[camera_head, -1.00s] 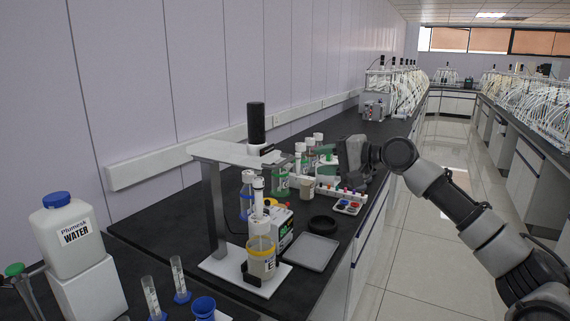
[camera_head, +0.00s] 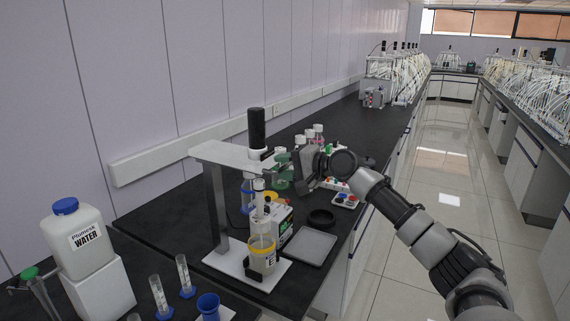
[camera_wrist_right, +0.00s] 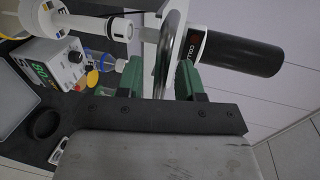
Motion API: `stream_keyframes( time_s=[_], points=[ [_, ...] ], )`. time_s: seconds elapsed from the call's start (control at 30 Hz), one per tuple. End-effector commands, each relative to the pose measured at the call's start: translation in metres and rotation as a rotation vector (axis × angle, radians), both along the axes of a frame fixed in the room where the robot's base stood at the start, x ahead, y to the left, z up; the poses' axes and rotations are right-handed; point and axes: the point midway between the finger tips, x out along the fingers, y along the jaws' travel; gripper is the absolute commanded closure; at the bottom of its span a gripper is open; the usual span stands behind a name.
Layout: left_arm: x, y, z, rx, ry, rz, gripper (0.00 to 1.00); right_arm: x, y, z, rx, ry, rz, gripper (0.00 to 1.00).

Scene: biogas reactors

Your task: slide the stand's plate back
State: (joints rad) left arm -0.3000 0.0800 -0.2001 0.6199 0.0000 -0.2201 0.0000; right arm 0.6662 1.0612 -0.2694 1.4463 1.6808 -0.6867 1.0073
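The stand has a white base (camera_head: 222,262), a grey upright and a flat light plate (camera_head: 226,154) on top, with a black cylinder (camera_head: 257,128) standing at the plate's right end. A jar with a yellow rim (camera_head: 262,254) is on the base under a white vertical shaft. My right gripper (camera_head: 284,168) is at the plate's right end, its green fingers beside the cylinder. In the right wrist view, my right gripper (camera_wrist_right: 160,82) has its fingers apart, with a grey rounded edge between them; a firm hold does not show. My left gripper is not in view.
A water container (camera_head: 78,238), small cylinders and a blue cup (camera_head: 208,306) are at the front left. Bottles stand behind the gripper.

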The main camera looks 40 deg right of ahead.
Motion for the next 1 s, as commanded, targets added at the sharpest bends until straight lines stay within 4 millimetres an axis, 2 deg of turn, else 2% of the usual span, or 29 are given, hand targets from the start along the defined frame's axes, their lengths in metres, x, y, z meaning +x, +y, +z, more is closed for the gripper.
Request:
stream_keyframes(
  time_s=[0.17,0.4,0.73,0.93,1.0],
  points=[
    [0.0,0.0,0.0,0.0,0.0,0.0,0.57,0.0,0.0,0.0,0.0,0.0,0.0,0.65],
    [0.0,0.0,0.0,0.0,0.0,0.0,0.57,0.0,0.0,0.0,0.0,0.0,0.0,1.0],
    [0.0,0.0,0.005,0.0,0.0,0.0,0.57,0.005,0.002,0.001,0.002,0.0,0.001,1.0],
    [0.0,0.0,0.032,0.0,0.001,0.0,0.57,0.042,0.017,0.007,0.011,-0.003,-0.001,1.0],
    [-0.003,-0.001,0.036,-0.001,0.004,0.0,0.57,0.055,0.023,0.005,0.008,-0.003,0.001,1.0]
  ],
)
